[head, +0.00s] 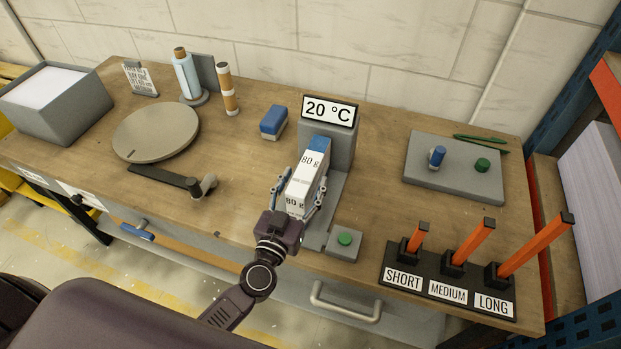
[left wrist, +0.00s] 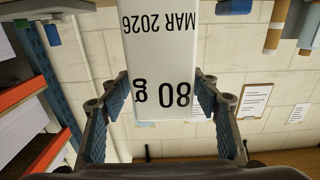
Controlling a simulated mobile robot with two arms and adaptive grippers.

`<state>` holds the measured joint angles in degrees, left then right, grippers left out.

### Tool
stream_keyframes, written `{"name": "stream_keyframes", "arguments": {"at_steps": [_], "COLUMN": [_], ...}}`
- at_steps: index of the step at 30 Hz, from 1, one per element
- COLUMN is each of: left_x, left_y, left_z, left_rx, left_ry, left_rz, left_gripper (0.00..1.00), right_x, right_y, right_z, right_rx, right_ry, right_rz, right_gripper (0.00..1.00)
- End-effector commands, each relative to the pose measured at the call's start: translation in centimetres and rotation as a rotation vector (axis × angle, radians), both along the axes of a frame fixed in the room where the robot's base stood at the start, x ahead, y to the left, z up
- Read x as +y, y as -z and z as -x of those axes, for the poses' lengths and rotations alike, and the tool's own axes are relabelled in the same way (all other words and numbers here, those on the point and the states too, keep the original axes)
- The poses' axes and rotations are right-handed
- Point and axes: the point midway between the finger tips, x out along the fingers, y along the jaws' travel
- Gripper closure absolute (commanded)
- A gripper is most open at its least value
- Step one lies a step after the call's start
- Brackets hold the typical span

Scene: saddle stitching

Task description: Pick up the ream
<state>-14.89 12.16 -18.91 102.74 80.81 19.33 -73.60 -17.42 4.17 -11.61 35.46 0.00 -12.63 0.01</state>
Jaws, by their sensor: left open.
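The ream (head: 306,176), a white block with a blue panel and "80 g" labels, is at the grey stand with a "20 °C" display (head: 330,110) in the head view. My left gripper (head: 297,200) is at the ream's near end, open, with one finger on each side of it. In the left wrist view the ream (left wrist: 160,60) shows "80 g" and "MAR 2026" upside down, between the blue-padded fingers (left wrist: 161,92). The pads are very close to its sides; I cannot tell whether they touch. My right gripper is not in view.
A green button box (head: 345,241) sits just right of my gripper. The SHORT, MEDIUM, LONG rack (head: 436,289) with orange bars is at the front right. A grey round plate (head: 156,131) and a crank handle (head: 190,186) are to the left. A small blue block (head: 273,121) lies behind.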

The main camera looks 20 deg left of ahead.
Motion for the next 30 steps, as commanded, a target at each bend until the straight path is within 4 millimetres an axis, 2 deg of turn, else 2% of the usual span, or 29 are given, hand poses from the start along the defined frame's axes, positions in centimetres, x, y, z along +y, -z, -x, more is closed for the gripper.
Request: {"name": "stream_keyframes", "arguments": {"at_steps": [4, 12, 21, 30], "left_x": [0.1, 0.1, 0.1, 0.1], "left_y": [0.3, 0.6, 0.6, 0.6], "left_z": [-1.6, -5.0, -5.4, -5.4], "left_rx": [-0.001, -0.001, 0.001, 0.001], "left_ry": [0.001, 0.001, 0.001, 0.0], "left_rz": [-0.002, 0.0, 0.0, 0.0], "left_gripper": [0.44, 0.44, 0.44, 0.77], "right_x": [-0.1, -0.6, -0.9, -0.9], "right_y": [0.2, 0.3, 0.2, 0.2], "right_z": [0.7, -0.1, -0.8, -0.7], "right_rx": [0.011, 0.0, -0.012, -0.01], "right_ry": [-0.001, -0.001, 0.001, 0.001], "right_rz": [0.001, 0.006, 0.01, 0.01], "right_gripper": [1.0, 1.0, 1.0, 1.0]}}
